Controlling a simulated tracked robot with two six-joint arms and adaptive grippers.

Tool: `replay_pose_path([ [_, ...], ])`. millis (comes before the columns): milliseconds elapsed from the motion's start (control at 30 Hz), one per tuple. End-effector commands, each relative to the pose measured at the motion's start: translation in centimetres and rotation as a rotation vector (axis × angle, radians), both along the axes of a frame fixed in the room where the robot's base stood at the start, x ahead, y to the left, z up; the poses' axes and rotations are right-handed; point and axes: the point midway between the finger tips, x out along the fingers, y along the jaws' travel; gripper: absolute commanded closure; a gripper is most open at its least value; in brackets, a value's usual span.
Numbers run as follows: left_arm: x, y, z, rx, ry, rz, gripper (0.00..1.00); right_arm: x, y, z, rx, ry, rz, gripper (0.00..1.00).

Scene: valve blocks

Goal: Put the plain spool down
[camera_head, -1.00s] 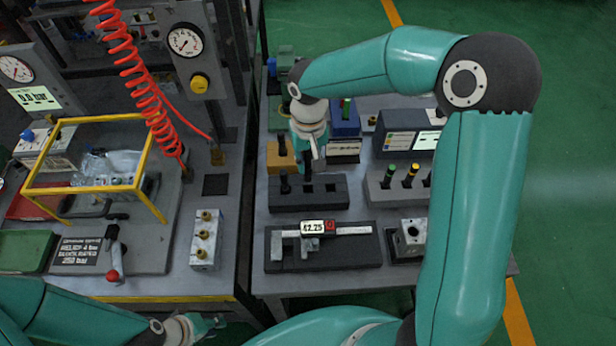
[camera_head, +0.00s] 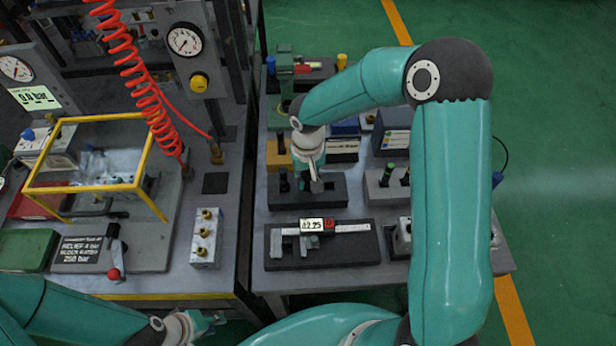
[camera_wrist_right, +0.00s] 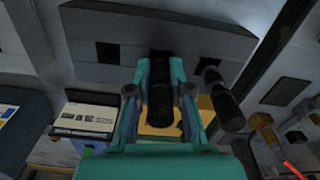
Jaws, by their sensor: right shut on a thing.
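The dark spool block (camera_head: 330,192) lies on the right bench, with square holes in its top. My right gripper (camera_head: 313,184) is low over its middle. In the right wrist view the gripper (camera_wrist_right: 160,95) is shut on a dark spool (camera_wrist_right: 160,105), whose far end lines up with the middle hole; I cannot tell whether it is inside. A second dark spool (camera_wrist_right: 224,100) stands in the hole beside it and also shows in the head view (camera_head: 284,181). An end hole (camera_wrist_right: 109,53) is empty. My left gripper (camera_head: 202,324) is at the bottom, away from the block; its jaws are unclear.
A caliper on a dark tray (camera_head: 280,262) lies in front of the block. A grey block with colour-topped spools (camera_head: 376,192) stands to its right. A yellow block (camera_head: 277,157) is behind. The left bench holds a yellow-framed guard (camera_head: 90,119) and a fitting block (camera_head: 205,240).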

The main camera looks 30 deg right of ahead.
Motion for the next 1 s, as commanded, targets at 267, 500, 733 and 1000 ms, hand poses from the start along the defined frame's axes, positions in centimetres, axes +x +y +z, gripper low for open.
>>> replay_pose_path([
  [267, 0.0, 0.0, -0.1, 0.0, 0.0, 0.0, 0.72, 0.0, 0.0, 0.0, 0.0, 0.0, 0.0, 0.55],
  [500, 0.0, 0.0, 0.2, 0.0, 0.0, 0.0, 0.72, 0.0, 0.0, 0.2, 0.0, 0.0, 0.0, 0.55],
  [733, 0.0, 0.0, -0.1, 0.0, 0.0, 0.0, 0.72, 0.1, 0.0, 2.5, -0.001, -0.005, 0.0, 0.55],
  [1000, 0.0, 0.0, -0.7, 0.0, 0.0, 0.0, 0.72, 0.2, -0.1, 8.0, -0.002, -0.007, -0.001, 0.55],
])
